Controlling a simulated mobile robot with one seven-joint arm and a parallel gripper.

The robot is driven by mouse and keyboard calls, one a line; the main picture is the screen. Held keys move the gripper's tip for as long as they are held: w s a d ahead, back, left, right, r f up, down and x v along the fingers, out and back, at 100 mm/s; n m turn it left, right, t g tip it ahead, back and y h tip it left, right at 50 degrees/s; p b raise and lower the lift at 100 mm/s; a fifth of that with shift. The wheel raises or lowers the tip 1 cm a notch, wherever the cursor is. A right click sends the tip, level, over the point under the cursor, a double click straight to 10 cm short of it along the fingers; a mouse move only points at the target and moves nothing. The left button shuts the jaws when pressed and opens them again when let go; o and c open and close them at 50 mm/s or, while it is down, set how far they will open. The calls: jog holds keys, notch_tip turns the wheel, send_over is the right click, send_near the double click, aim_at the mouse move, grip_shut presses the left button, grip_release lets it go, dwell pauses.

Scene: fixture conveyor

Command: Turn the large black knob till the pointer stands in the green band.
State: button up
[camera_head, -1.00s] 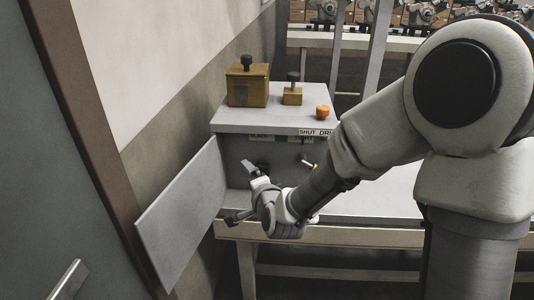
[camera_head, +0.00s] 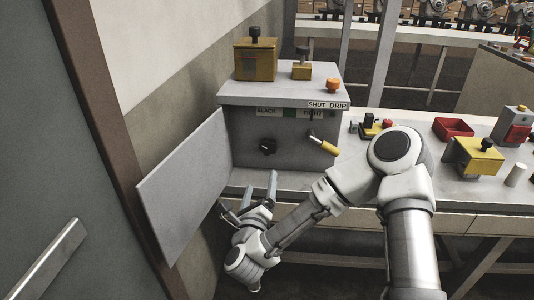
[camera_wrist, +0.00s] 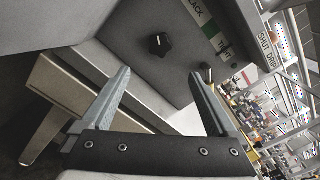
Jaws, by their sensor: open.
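The large black knob (camera_head: 268,146) sits on the front of a grey cabinet (camera_head: 235,140), and it also shows in the wrist view (camera_wrist: 159,44). In the wrist view the knob appears beyond and between the fingertips (camera_wrist: 161,75).
A grey door panel (camera_head: 185,190) hangs open left of the cabinet. A yellow-handled lever (camera_head: 323,143) juts out right of the knob under the SHUT DRIP label. Brass blocks and an orange button (camera_head: 333,86) are on top. A red tray (camera_head: 453,129) lies on the bench.

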aim_at(268, 149)
jog(key=w, duration=0.5)
jog(key=w+b, duration=0.1)
jog(key=w, duration=1)
jog(key=shift+w+d+b, duration=0.3)
jog(key=shift+w+b, duration=0.05)
jog(key=shift+c, duration=0.2)
jog(key=c, duration=1.3)
jog(key=shift+n, duration=0.4)
